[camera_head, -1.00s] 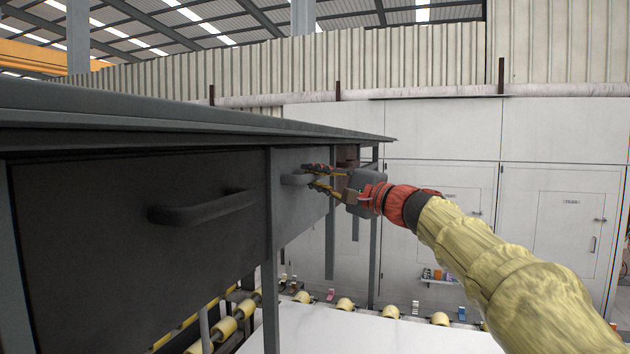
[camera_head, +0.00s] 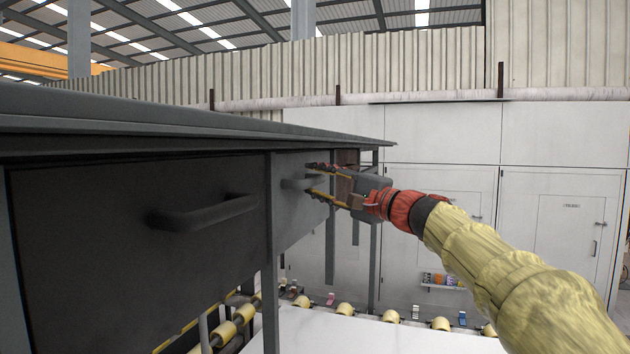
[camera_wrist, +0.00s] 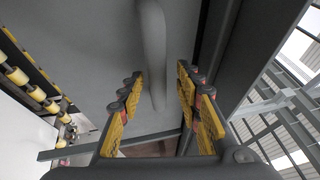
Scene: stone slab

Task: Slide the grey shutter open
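The grey shutter (camera_head: 305,210) is a panel under the slab's edge, beyond a grey post, and carries a grey bar handle (camera_head: 298,183). My gripper (camera_head: 311,180) is at the handle's right end, its fingers spread above and below it. In the wrist view the shutter (camera_wrist: 90,40) fills the upper middle. The handle (camera_wrist: 153,45) runs down between the two yellow-padded fingers of my gripper (camera_wrist: 160,76), with gaps on both sides. My gripper is open and holds nothing. A brown gap (camera_head: 347,158) shows past the shutter's right side, partly behind my gripper.
A black panel (camera_head: 100,250) with a dark handle (camera_head: 205,212) fills the near left. Grey posts (camera_head: 270,300) stand below the slab (camera_head: 180,118). Yellow rollers (camera_head: 225,332) and a white surface (camera_head: 370,335) lie underneath. White cabinets (camera_head: 440,140) stand behind.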

